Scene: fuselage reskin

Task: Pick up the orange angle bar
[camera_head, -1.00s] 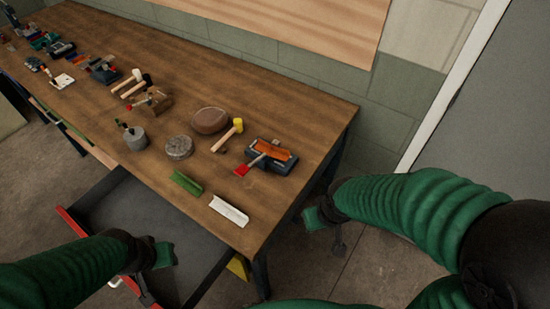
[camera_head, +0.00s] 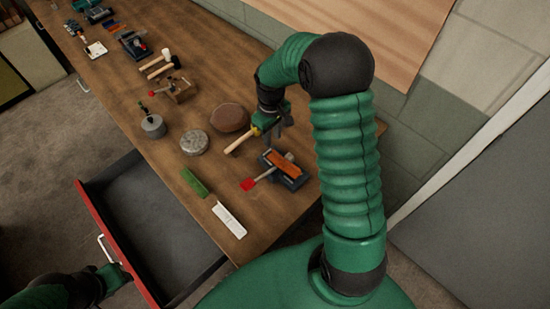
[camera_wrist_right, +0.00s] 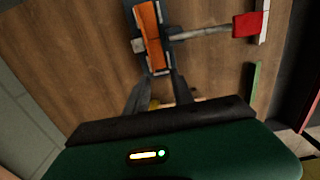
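The orange angle bar (camera_head: 285,162) lies in a dark vise (camera_head: 294,181) near the right end of the workbench. It also shows in the right wrist view (camera_wrist_right: 151,35), between the vise's jaws. My right gripper (camera_head: 279,136) is above the bench just behind the vise, apart from the bar. In the right wrist view its two fingers (camera_wrist_right: 160,92) are spread and point towards the bar, with nothing held between them. My left gripper (camera_head: 118,276) is low at the left, by the open drawer's front; its fingers are too small to judge.
The vise lever has a red grip (camera_head: 248,184). A yellow-headed mallet (camera_head: 240,141) lies partly behind my right gripper. A green bar (camera_head: 194,183) and a white bar (camera_head: 228,219) lie near the front edge. The open drawer (camera_head: 150,225) juts out below.

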